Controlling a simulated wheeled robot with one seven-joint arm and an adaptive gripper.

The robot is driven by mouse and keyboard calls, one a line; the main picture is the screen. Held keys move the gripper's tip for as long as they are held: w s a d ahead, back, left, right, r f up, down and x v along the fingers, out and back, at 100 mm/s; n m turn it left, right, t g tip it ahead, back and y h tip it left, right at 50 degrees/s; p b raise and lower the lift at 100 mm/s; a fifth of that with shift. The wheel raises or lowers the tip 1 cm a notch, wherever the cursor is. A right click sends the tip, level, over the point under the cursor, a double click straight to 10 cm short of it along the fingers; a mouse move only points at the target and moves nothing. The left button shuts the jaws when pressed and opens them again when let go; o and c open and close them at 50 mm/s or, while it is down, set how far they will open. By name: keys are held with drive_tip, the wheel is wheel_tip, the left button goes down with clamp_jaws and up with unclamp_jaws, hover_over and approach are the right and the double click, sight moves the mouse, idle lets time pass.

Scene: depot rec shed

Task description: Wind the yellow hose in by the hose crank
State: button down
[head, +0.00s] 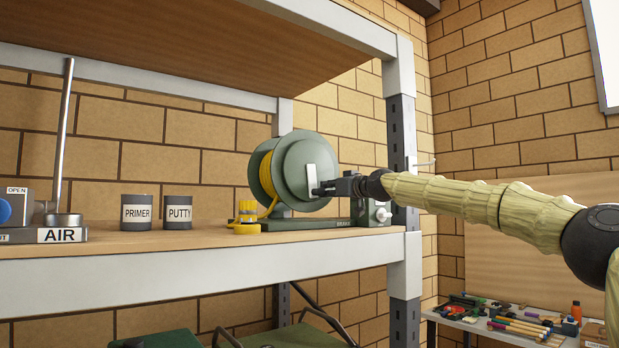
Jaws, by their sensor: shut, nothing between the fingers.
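The hose reel (298,160) is a grey-green drum on the shelf, seen partly from its side. The yellow hose (267,178) is wound on it, and a stretch hangs down to a yellow fitting (246,218) at the shelf's front. The hose crank (311,178) is a pale flat arm on the drum's near face. My gripper (322,189) comes in from the right, shut and empty, with its tips in front of the crank's lower part. I cannot tell whether they touch it. The crank's handle is not clearly visible behind the gripper.
The shelf board (200,240) also holds a PRIMER tin (136,213), a PUTTY tin (178,212) and an AIR stand (62,228) with a tall rod. A shelf post (402,150) stands right of the reel, close behind my arm. A tool table (480,322) is lower right.

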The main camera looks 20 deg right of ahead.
sight(319, 192)
drive_tip(key=shift+a, duration=0.1)
drive_tip(key=shift+s+a+f+b, duration=0.25)
drive_tip(key=shift+a+f+b, duration=0.1)
drive_tip(key=shift+a+b, duration=0.2)
drive_tip(key=shift+s+a, duration=0.15)
drive_tip(key=shift+a, duration=0.25)
drive_tip(key=shift+d, duration=0.1)
drive_tip(key=shift+s+a+f+b, duration=0.1)
drive_tip(key=shift+a+f+b, duration=0.05)
drive_tip(key=shift+a+b, duration=0.3)
drive_tip(key=shift+s+a, duration=0.2)
drive_tip(key=shift+a, duration=0.4)
